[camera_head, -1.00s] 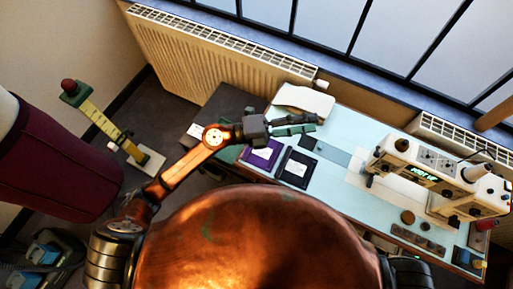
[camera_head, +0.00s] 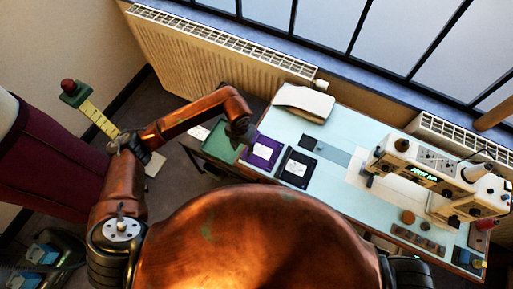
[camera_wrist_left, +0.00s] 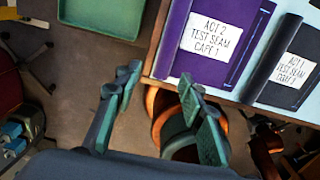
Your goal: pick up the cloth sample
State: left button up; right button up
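A purple cloth sample (camera_head: 262,152) with a white label lies flat at the table's left edge. In the left wrist view the purple cloth (camera_wrist_left: 180,58) reads "ACT 2 TEST SEAM CAPE 1". A black cloth sample (camera_head: 296,168) with a similar label lies just right of it, and also shows at the right of the wrist view (camera_wrist_left: 284,82). My left gripper (camera_head: 241,141) points down beside the purple cloth's left corner. In the wrist view its two green fingers (camera_wrist_left: 160,76) are spread wide with nothing between them. My right gripper is not in view.
A green tray (camera_head: 219,143) sits left of the purple cloth, partly behind my arm. A small dark piece (camera_head: 308,142) and a folded white cloth (camera_head: 303,102) lie farther back on the table. A sewing machine (camera_head: 420,165) stands at the right.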

aim_at(244, 155)
pick_arm(q)
jog(key=f, duration=0.4)
jog(key=shift+s+d+f, duration=0.15)
jog(key=shift+d+f, duration=0.05)
jog(key=shift+f, duration=0.2)
grip_shut()
